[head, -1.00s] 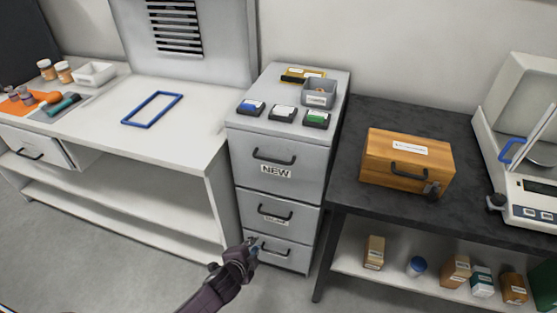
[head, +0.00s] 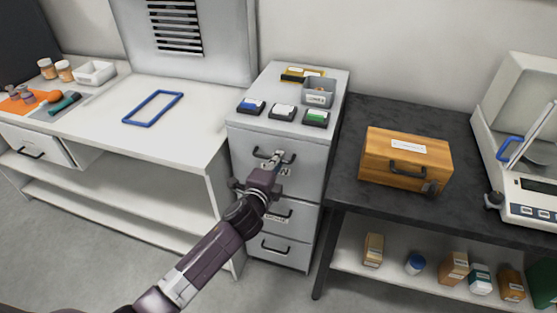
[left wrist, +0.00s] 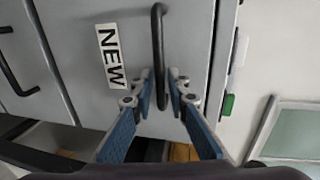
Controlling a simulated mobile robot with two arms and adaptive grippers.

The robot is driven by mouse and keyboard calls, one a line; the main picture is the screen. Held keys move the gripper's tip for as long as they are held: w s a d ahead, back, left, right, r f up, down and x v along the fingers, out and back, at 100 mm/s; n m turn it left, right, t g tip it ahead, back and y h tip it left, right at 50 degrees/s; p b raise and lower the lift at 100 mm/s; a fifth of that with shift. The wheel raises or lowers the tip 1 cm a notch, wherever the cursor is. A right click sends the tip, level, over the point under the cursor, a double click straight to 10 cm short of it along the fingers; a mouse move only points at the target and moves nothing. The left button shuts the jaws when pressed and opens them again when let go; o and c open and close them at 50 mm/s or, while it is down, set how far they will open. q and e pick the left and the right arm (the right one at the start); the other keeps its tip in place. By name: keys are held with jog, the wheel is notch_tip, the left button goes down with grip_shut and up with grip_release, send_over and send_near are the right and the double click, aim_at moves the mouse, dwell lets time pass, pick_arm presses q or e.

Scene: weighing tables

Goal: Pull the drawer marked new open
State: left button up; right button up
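The drawer marked NEW (head: 308,182) is the top drawer of the grey cabinet, and its front looks shut. Its dark bar handle (head: 261,154) is partly behind my left gripper (head: 277,158). In the left wrist view the NEW label (left wrist: 110,57) lies beside the handle (left wrist: 160,45). My left gripper (left wrist: 163,80) is open there, its blue fingers apart on either side of the handle's lower part in the picture. I cannot tell whether they touch it. My arm hides part of the label in the head view. My right gripper is not in view.
Two lower drawers with handles, including the bottom drawer (head: 281,250), sit below. Small boxes and a grey bin (head: 319,98) stand on the cabinet top. A white bench (head: 200,130) is left, a black table (head: 360,112) with a wooden box (head: 405,160) right. Floor in front is free.

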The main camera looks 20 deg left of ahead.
pick_arm(q)
jog(key=shift+w, duration=0.35)
jog(key=shift+c, duration=0.4)
grip_shut()
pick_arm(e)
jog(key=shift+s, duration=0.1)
pick_arm(q)
jog(key=shift+f, duration=0.1)
